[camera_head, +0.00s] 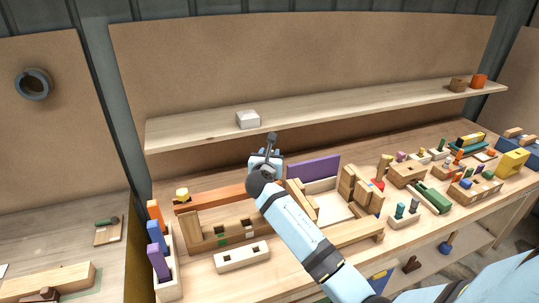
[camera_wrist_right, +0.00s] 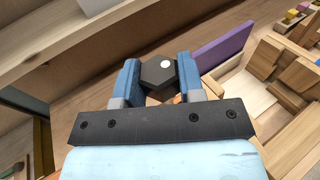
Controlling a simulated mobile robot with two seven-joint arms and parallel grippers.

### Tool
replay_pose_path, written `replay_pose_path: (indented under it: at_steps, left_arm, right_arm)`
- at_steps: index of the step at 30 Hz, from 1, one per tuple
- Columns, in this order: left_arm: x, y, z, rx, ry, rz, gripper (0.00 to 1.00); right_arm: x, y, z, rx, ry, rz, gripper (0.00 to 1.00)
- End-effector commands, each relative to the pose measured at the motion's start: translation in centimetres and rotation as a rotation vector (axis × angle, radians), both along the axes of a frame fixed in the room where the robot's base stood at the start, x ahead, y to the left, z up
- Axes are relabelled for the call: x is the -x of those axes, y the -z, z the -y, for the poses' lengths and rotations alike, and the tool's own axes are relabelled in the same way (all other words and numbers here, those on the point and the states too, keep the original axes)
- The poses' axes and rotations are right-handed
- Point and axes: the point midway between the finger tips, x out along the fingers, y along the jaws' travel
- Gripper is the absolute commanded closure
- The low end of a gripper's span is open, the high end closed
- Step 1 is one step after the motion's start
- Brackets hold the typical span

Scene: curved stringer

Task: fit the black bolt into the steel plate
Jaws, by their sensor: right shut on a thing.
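The black bolt (camera_wrist_right: 158,74) shows its six-sided end, with a white round spot, in the right wrist view. My right gripper (camera_wrist_right: 160,78) is shut on it, with one blue finger on each side. In the head view my right gripper (camera_head: 265,161) is above the back part of the bench, below the wall shelf. A dark grey piece stands up at the gripper there, too small to identify surely. The bolt's far end is hidden in the wrist view. I cannot make out a steel plate for certain in either view. My left gripper is not in view.
The wall shelf (camera_head: 330,109) carries a white block (camera_head: 248,119) and sits close above the gripper. A purple board (camera_head: 314,168) stands right of the gripper. A wooden rack (camera_head: 220,226) and colored blocks crowd the bench. A grey ring (camera_head: 34,84) is on the left wall.

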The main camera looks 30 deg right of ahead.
Motion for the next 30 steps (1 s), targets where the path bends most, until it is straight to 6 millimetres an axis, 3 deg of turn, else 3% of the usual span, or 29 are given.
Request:
replay_pose_path:
  at_steps: [10,30]
  left_arm:
    - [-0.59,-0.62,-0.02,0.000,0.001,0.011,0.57]
    - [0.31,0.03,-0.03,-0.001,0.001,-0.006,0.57]
  right_arm:
    - [0.00,-0.03,0.02,0.001,0.000,0.001,0.93]
    - [0.00,0.40,-0.01,0.001,0.000,0.000,0.93]
